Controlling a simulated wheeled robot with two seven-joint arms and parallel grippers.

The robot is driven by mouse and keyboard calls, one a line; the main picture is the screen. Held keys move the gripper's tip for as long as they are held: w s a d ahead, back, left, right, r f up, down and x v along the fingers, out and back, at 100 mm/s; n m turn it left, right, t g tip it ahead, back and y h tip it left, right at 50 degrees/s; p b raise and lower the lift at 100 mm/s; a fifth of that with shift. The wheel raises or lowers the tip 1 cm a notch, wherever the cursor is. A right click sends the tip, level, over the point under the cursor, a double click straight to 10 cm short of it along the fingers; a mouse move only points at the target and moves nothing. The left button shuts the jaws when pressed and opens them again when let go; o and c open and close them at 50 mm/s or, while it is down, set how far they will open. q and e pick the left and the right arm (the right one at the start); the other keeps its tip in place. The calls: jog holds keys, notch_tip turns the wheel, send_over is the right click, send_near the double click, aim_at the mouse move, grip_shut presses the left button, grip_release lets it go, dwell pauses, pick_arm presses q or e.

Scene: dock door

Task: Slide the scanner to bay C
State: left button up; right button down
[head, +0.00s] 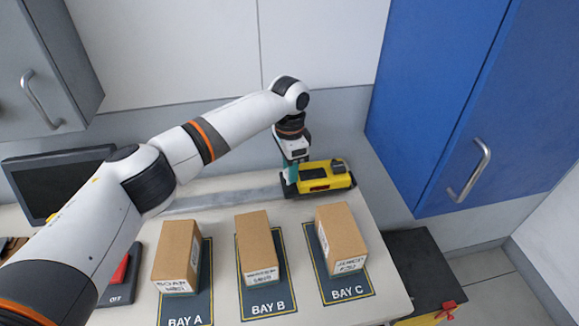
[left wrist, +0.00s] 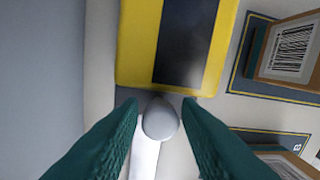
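The yellow scanner (head: 325,177) sits on a grey rail along the back of the table, behind bay C (head: 345,294). Its yellow body with a dark panel also shows in the left wrist view (left wrist: 150,75). My left gripper (head: 290,173) is at the scanner's left end, pointing down. In the left wrist view its two green fingers (left wrist: 160,112) stand on either side of a rounded grey knob (left wrist: 160,121) beside the scanner. I cannot tell whether they press on the knob. My right gripper is not in view.
Cardboard boxes stand on the bay A (head: 178,265), bay B (head: 260,245) and bay C (head: 341,238) mats, in front of the rail. A blue cabinet (head: 440,100) rises to the right. A dark monitor (head: 55,183) stands at the left.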

pick_arm(q)
jog(key=shift+d+r, duration=0.1)
jog(key=shift+r, duration=0.25)
notch_tip(320, 180, up, 11)
jog(key=b, duration=0.3)
jog(key=shift+w+a+r, duration=0.15)
jog(key=shift+w+a, duration=0.1)
